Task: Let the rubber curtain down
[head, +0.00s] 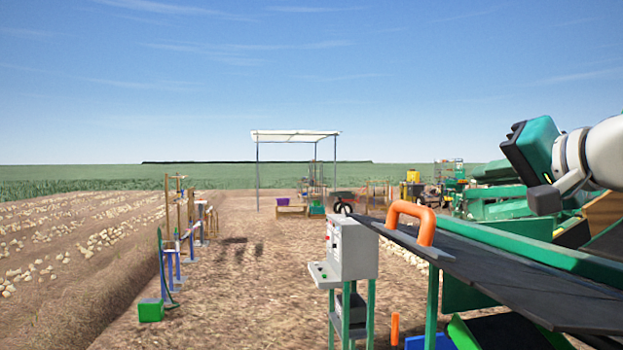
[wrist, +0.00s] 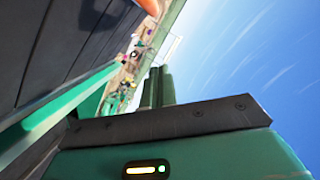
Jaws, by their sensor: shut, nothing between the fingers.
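The rubber curtain (head: 505,268) is a dark sheet at the right of the head view, stretched out nearly flat along a green frame. A grey bar (head: 408,243) with an orange handle (head: 409,214) sits at its left end. The dark sheet also fills the left of the wrist view (wrist: 55,45), with a piece of the orange handle (wrist: 150,6) at the top edge. My gripper (head: 515,140) is above the sheet, right of the handle and apart from it. It is shut and empty. Its dark-edged tip (wrist: 170,122) crosses the lower wrist view.
A grey control box (head: 350,248) with buttons stands on green legs left of the handle. Green machinery (head: 505,205) lies behind the sheet at right. An orange post (head: 395,328) is below. Blue stands (head: 170,265) are at left. The dirt lane between is mostly free.

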